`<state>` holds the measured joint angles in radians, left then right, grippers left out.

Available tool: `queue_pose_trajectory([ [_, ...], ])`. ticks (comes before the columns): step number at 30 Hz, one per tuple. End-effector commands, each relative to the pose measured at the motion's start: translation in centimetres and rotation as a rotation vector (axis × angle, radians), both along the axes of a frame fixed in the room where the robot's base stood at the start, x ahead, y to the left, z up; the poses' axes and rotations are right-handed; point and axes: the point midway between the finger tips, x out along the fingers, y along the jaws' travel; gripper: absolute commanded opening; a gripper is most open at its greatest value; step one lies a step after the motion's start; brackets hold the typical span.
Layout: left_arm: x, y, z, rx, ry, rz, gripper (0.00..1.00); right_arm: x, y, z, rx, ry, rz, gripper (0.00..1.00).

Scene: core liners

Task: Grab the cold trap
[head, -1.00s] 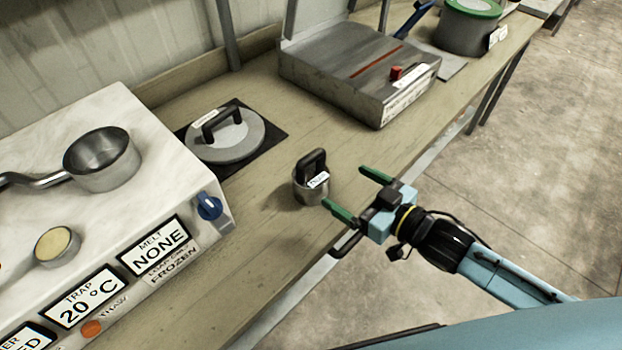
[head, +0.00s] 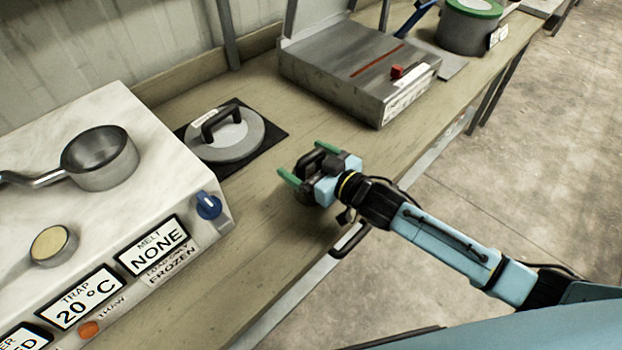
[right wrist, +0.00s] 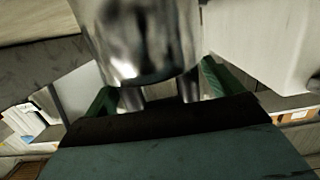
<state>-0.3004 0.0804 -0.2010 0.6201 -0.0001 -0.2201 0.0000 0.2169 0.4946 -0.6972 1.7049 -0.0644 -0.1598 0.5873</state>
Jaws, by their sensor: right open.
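The cold trap, which I take to be the small metal canister with a black handle (head: 312,160), stands on the bench, largely hidden by my right gripper in the head view. My right gripper (head: 306,163) is open, with its green fingers on either side of the canister. In the right wrist view, the shiny metal canister (right wrist: 145,40) fills the upper middle, between the spread green fingers (right wrist: 155,92). I cannot tell whether either finger touches it. My left gripper is not in view.
A round lid with a black handle (head: 225,138) lies on a dark mat behind. A white unit with a TRAP display (head: 150,105) stands left, bearing a metal pan (head: 105,172). A grey metal box (head: 360,78) stands behind right. The wooden bench front (head: 235,262) is clear.

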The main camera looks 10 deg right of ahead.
Motion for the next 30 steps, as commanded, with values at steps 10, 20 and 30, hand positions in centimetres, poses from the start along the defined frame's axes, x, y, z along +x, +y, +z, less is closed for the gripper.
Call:
queue_pose_trajectory([
  [10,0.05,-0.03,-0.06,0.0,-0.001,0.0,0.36,0.54,0.42,-0.11,0.001,0.001,0.001,0.88],
  [20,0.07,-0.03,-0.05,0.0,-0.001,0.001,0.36,0.52,0.39,-0.11,0.0,0.0,0.001,0.45],
  [30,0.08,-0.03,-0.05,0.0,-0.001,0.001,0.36,0.56,0.42,0.06,0.002,-0.003,0.002,0.1],
])
